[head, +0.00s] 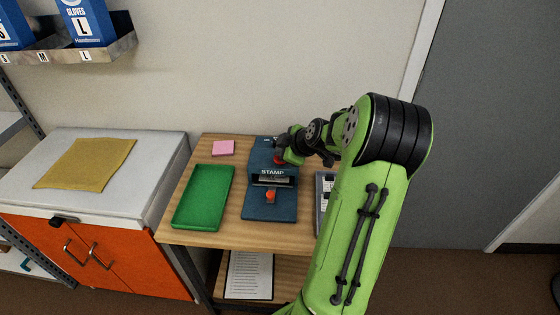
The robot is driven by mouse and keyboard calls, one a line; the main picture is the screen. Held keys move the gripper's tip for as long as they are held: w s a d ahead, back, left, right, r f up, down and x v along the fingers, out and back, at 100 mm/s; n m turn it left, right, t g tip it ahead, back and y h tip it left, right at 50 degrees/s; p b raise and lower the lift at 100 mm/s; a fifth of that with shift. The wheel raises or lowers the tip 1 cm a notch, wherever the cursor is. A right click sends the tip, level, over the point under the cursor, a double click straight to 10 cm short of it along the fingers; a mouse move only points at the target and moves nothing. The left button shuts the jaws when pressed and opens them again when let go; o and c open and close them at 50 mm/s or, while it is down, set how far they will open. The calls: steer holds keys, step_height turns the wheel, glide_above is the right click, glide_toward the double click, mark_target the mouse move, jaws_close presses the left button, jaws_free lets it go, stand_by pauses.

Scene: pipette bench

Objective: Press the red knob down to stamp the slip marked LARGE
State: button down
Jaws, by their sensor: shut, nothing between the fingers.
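The blue stamp press (258,208), labelled STAMP, stands on the wooden bench. The red knob (278,160) shows only in part at the top of the press, beside my gripper (281,150). My gripper is shut with nothing held and is at or just above the knob; I cannot tell whether it touches it. A small orange-red round piece (270,195) shows on the front of the press. A pale strip shows in the press's slot under the label, but I cannot read any slip marked LARGE.
A green tray (178,222) lies left of the press on the bench (205,239). A pink pad (223,148) lies behind it. A grey tray (319,204) is partly hidden by my arm. A printed sheet (249,276) lies on the lower shelf. A white-topped cabinet (160,155) stands left.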

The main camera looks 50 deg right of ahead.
steer(key=shift+f+b, duration=0.4)
steer(key=shift+f, duration=0.05)
steer(key=shift+r, duration=0.1)
steer(key=shift+r+p, duration=1.1)
steer(key=shift+r, duration=0.85)
steer(key=shift+r, duration=0.1)
step_height(320, 180, up, 6)
steer(key=p, duration=0.4)
